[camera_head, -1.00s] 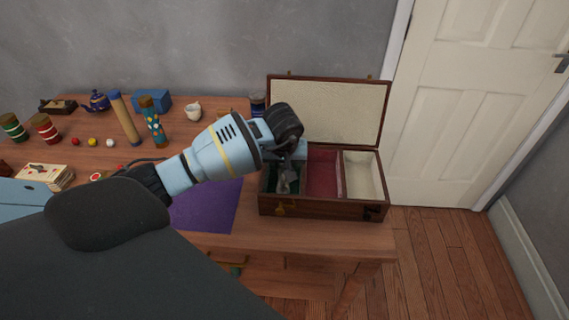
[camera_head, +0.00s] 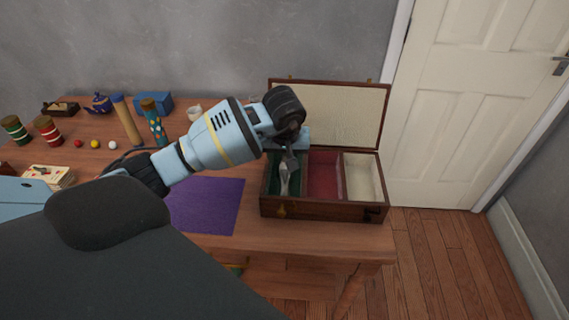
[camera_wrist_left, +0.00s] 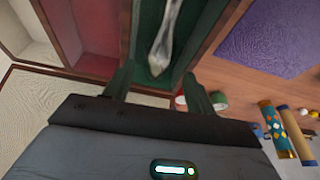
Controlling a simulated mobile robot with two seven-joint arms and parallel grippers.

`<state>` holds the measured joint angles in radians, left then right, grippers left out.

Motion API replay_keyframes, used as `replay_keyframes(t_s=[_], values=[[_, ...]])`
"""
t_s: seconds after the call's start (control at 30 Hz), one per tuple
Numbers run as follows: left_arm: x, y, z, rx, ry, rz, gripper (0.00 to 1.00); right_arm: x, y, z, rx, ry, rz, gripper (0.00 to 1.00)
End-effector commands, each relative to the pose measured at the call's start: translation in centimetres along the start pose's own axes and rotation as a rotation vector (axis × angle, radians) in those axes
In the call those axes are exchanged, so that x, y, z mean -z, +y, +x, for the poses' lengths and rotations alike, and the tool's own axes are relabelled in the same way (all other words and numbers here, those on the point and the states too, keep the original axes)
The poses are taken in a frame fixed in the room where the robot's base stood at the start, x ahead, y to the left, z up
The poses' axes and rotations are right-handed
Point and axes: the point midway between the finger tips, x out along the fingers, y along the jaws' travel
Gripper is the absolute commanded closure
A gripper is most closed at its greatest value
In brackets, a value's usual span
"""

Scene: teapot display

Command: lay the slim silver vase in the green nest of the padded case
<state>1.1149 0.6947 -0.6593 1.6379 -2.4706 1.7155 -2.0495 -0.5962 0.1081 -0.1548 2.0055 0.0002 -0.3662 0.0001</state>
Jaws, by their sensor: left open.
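The slim silver vase (camera_head: 284,180) lies in the green nest (camera_head: 272,184) at the left end of the open padded case (camera_head: 322,208). In the left wrist view the vase (camera_wrist_left: 166,38) lies lengthwise in the green-lined compartment (camera_wrist_left: 147,70), its narrow end towards my gripper. My left gripper (camera_head: 291,152) is over the back part of that nest. In the left wrist view its two fingers (camera_wrist_left: 157,84) are apart, with a gap between them and the vase's narrow end. My wrist hides the back left of the case. My right gripper is not in view.
The case also has a red compartment (camera_head: 323,175) and a cream one (camera_head: 362,177); its lid (camera_head: 335,115) stands open behind. A purple cloth (camera_head: 208,205) lies to the left. Jars, balls, tubes, a blue box (camera_head: 153,102) and a teapot (camera_head: 98,103) stand farther left.

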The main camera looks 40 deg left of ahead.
Motion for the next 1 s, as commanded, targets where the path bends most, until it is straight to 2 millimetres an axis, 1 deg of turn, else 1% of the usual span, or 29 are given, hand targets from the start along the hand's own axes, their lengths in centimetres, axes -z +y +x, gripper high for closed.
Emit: replay_keyframes(t_s=[0.03,0.2,0.4,0.57,0.9,0.97,1.0], values=[[0.2,0.0,-1.3,-0.002,0.005,0.001,0.44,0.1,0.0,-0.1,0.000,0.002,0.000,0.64],[0.1,0.0,-4.4,-0.001,0.004,0.001,0.44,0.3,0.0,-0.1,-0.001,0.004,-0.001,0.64],[0.0,0.0,-6.5,0.000,0.001,0.000,0.44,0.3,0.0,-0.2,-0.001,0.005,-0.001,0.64],[0.0,-0.1,-7.0,0.002,-0.001,0.000,0.44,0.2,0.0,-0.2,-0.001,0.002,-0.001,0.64],[-0.1,0.0,-7.0,0.000,-0.003,0.000,0.44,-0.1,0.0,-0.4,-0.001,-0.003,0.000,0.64],[-0.6,0.3,-6.6,-0.014,-0.019,-0.004,0.44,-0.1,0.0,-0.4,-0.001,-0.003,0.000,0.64],[-1.4,0.8,-6.2,-0.035,-0.040,-0.011,0.44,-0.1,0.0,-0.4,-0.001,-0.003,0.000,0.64]])
